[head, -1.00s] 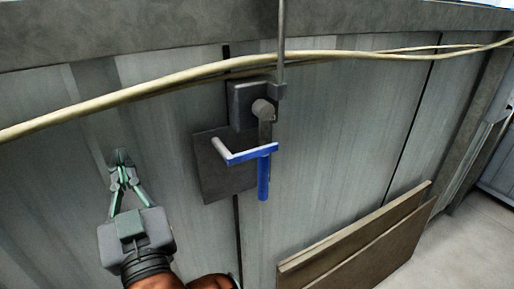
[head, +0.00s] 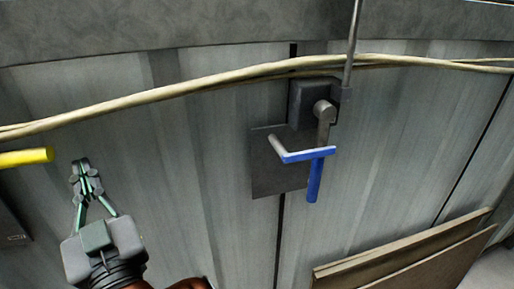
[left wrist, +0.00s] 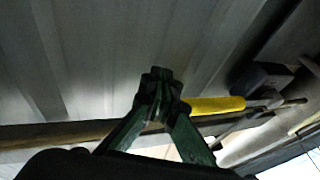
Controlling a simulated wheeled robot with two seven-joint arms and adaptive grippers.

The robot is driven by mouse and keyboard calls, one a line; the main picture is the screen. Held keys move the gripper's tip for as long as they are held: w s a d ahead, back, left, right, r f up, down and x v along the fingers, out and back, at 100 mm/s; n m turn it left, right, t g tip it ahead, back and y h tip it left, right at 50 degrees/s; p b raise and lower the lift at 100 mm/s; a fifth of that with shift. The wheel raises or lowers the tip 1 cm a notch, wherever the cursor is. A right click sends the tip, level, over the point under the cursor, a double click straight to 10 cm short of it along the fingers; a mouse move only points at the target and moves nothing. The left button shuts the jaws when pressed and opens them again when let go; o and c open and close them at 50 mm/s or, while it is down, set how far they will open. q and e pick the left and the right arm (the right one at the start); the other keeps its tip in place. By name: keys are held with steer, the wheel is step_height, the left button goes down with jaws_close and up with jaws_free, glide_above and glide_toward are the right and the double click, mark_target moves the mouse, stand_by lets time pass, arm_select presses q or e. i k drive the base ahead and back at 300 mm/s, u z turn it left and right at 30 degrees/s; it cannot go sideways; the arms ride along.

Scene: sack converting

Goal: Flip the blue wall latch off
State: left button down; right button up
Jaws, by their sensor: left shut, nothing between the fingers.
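The blue wall latch (head: 315,179) is a lever with a blue handle on a dark box, on the grey corrugated wall. Its blue grip hangs down, with a blue crossbar and a grey peg sticking out to the left. My left gripper (head: 81,165) is shut and empty, well to the left of the latch and apart from it. In the left wrist view the shut fingertips (left wrist: 160,76) point up along the wall, and the blue latch cannot be made out there. My right gripper is not in view.
A cream cable (head: 180,88) runs across the wall above the latch. A yellow handle (head: 26,158) is at the left edge; a yellow handle also shows in the left wrist view (left wrist: 216,105). Flat boards (head: 400,254) lean at lower right. The wall between gripper and latch is clear.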

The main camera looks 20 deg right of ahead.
mark_target(287, 158)
steer(key=u, duration=1.75)
steer(key=k, duration=1)
steer(key=z, duration=2.4)
